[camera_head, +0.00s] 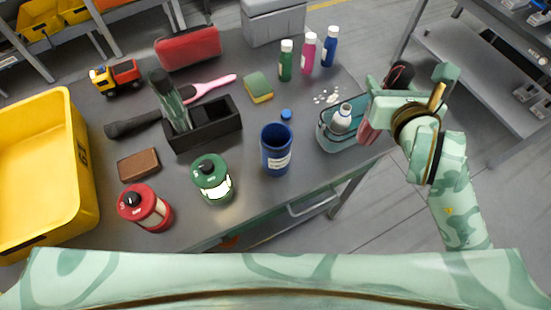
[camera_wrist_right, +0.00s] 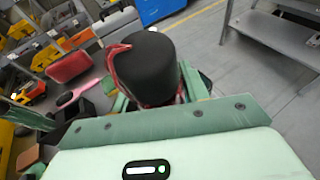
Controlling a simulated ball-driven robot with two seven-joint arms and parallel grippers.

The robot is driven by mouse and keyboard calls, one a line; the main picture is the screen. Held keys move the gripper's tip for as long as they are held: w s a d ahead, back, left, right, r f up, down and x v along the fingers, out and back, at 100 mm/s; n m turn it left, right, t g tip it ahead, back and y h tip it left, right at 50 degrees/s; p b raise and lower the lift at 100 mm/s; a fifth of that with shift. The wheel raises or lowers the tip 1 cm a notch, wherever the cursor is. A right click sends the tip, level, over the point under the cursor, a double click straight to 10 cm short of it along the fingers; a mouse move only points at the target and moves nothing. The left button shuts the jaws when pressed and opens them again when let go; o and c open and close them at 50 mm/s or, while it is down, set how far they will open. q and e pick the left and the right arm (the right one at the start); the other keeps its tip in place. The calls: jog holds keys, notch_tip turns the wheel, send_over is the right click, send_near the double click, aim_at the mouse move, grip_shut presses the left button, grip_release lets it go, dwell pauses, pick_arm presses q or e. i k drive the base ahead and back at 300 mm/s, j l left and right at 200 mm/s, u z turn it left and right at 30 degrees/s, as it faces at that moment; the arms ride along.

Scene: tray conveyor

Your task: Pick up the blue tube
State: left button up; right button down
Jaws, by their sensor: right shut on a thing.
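The blue tube (camera_head: 277,152) stands upright on the grey table, open at the top, with a white label. A small blue cap (camera_head: 286,114) lies on the table just behind it. My right gripper (camera_head: 385,103) is at the table's right edge, well to the right of the tube and apart from it. It is shut on a black-and-red thing (camera_wrist_right: 147,66), which fills the space between the fingers in the right wrist view. I cannot tell exactly what that thing is. The tube cannot be made out in the right wrist view. My left gripper is not in view.
A teal tray (camera_head: 326,137) with a white bottle (camera_head: 341,118) lies between tube and gripper. A green-lidded jar (camera_head: 211,180) and a red jar (camera_head: 146,209) stand left of the tube. A black box (camera_head: 207,128) and a sponge (camera_head: 259,87) are behind. A yellow bin (camera_head: 75,165) is far left.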

aim_at(276, 138)
jog(key=k+l+u, duration=0.1)
jog(key=l+u, duration=0.2)
jog(key=k+l+u, duration=0.3)
jog(key=l, duration=0.15)
jog(key=l+u, duration=0.3)
jog(key=k+l, duration=0.05)
